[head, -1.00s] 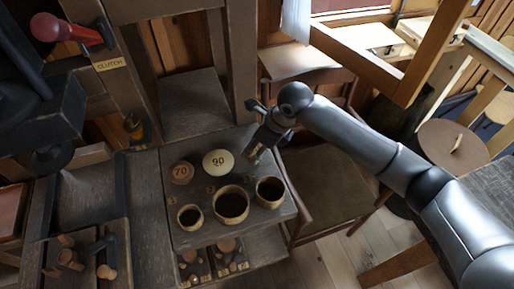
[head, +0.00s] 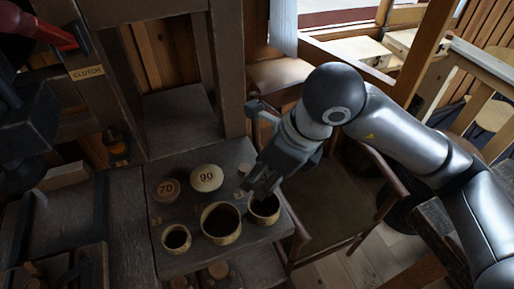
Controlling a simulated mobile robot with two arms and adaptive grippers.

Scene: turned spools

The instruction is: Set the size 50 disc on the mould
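The disc marked 70 (head: 167,189) is brown and lies at the back left of the dark wooden board. The disc marked 90 (head: 206,178) is cream and lies beside it. A small pale piece (head: 244,169) shows partly behind my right gripper; I cannot read a number on it. Three round, hollow moulds stand in a row in front: a small one (head: 176,238), a large one (head: 221,223) and a middle-sized one (head: 264,209). My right gripper (head: 261,190) points down over the back edge of the middle-sized mould. Its fingertips are dark, and I cannot tell whether they hold anything.
A chair (head: 335,205) stands right of the board, under my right arm. A lever with a plate reading CLUTCH (head: 88,72) is at the upper left. A wooden post (head: 227,70) rises behind the board. More small pieces lie on a lower shelf in front.

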